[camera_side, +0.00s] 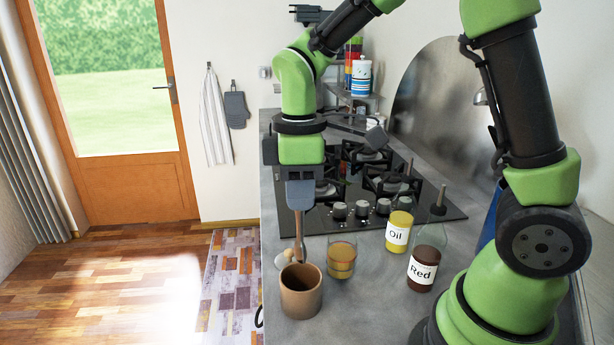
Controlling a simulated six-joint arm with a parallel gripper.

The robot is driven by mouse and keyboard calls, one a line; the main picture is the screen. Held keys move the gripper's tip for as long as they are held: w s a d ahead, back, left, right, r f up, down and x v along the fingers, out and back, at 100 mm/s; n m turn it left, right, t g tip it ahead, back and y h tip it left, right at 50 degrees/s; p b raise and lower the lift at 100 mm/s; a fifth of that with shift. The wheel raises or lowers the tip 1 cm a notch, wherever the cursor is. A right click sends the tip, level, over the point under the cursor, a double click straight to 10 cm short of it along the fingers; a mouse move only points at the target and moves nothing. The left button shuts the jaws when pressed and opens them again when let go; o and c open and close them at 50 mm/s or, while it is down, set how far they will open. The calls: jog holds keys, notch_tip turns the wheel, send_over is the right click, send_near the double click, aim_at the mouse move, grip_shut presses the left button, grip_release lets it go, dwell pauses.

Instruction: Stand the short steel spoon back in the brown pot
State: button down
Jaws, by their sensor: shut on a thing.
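The brown pot (301,296) stands upright on the grey counter near its left edge. My gripper (298,204) is above and slightly behind the pot, pointing down. It is shut on a slim, brownish upright utensil (299,236). The utensil's lower end comes down at the pot's far rim, and I cannot tell whether it is inside the pot or just behind it. Its steel is not clear at this size. A small pale, rounded shape (283,261) shows just beyond the pot's left rim; I cannot tell whether it is a spoon's bowl. The pot's inside is mostly hidden.
A glass of amber liquid (341,259) stands close right of the pot. The Oil bottle (398,233) and Red bottle (424,265) stand further right. The black hob (405,185) lies behind. The counter is clear between the glass and the Red bottle.

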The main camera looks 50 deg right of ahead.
aim_at(300, 240)
jog(key=shift+f, duration=4.65)
jog(key=c, duration=0.6)
grip_release()
jog(key=shift+r, duration=3.55)
